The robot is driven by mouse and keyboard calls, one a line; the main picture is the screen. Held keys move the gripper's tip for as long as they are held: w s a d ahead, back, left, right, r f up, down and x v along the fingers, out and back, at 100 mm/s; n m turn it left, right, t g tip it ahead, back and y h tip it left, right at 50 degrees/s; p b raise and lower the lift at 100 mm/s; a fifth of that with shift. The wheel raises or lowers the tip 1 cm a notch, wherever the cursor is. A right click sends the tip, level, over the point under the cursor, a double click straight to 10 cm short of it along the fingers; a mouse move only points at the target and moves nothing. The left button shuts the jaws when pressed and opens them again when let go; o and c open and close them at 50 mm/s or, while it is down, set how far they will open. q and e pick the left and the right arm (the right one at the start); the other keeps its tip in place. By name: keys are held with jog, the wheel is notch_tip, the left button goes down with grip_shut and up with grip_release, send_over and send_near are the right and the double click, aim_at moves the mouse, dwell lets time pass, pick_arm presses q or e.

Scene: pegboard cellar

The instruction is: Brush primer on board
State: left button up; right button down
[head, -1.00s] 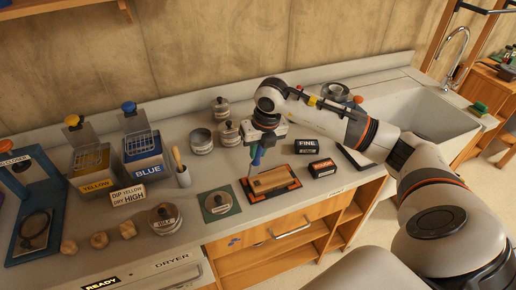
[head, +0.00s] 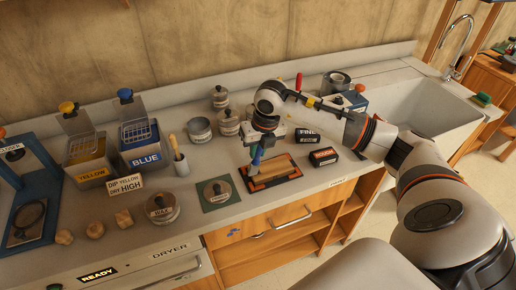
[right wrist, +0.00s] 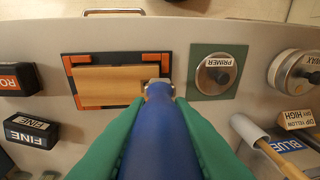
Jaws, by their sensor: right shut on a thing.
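My right gripper (head: 257,150) is shut on a blue-handled brush, which also shows between green fingers in the right wrist view (right wrist: 158,130). The brush points down at the left end of the wooden board (head: 280,169). I cannot tell whether its tip touches the wood. The board lies in a dark tray with orange corners; it also shows in the right wrist view (right wrist: 105,86). The primer tin (head: 217,190), labelled PRIMER in the right wrist view (right wrist: 215,74), sits lidded on a green mat left of the board. My left gripper is out of view.
Two dark boxes (head: 323,156) stand right of the board, with the sink (head: 430,110) beyond. Several tins (head: 200,130) stand behind. Left are a brush holder (head: 181,165), another tin (head: 162,208), and the yellow (head: 88,172) and blue (head: 145,157) bins.

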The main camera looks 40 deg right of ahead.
jog(key=shift+d, duration=0.1)
jog(key=shift+s+d+b, duration=0.1)
jog(key=shift+d+b, duration=0.25)
jog(key=shift+d, duration=0.15)
jog(key=shift+f+b, duration=0.35)
jog(key=shift+f, duration=0.1)
dwell(0.4)
